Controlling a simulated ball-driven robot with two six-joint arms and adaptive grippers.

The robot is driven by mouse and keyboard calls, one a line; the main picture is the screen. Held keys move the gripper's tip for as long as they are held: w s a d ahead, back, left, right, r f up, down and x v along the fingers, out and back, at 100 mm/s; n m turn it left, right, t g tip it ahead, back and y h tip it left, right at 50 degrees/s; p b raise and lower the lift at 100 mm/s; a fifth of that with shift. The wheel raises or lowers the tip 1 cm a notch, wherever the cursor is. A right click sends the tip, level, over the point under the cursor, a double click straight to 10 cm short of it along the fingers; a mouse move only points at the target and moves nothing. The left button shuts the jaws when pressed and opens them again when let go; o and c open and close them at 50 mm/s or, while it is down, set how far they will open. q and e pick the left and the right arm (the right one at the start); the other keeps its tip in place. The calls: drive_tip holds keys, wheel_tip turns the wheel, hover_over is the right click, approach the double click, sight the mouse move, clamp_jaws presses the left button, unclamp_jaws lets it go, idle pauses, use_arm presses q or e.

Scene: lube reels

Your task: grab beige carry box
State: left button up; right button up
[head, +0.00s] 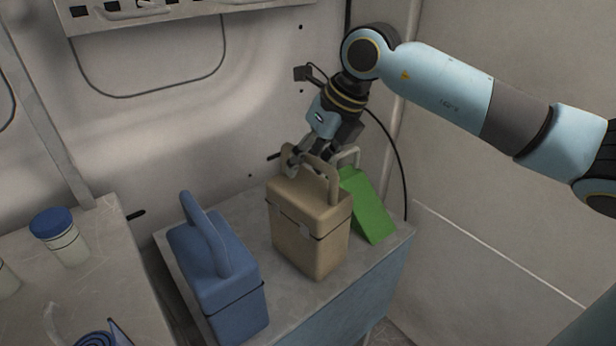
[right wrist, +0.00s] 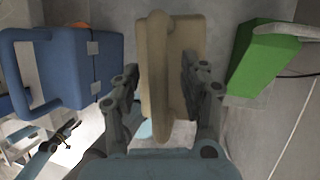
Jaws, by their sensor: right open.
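The beige carry box (head: 308,226) stands upright on a grey cabinet top, between a blue box and a green one. Its arched handle points up. My right gripper (head: 312,160) is at the handle, reaching down from above and behind. In the right wrist view, the open fingers of my right gripper (right wrist: 160,95) lie on either side of the beige handle (right wrist: 157,65), with gaps visible. I cannot tell whether either finger touches it. My left gripper is not in view in the head view.
A blue carry box (head: 217,275) stands left of the beige one, and a green box (head: 368,208) leans close on its right. The cabinet top (head: 295,308) has little free room. A blue-lidded jar (head: 60,238) stands on the left table. A wall is close behind.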

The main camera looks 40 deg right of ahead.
clamp_jaws()
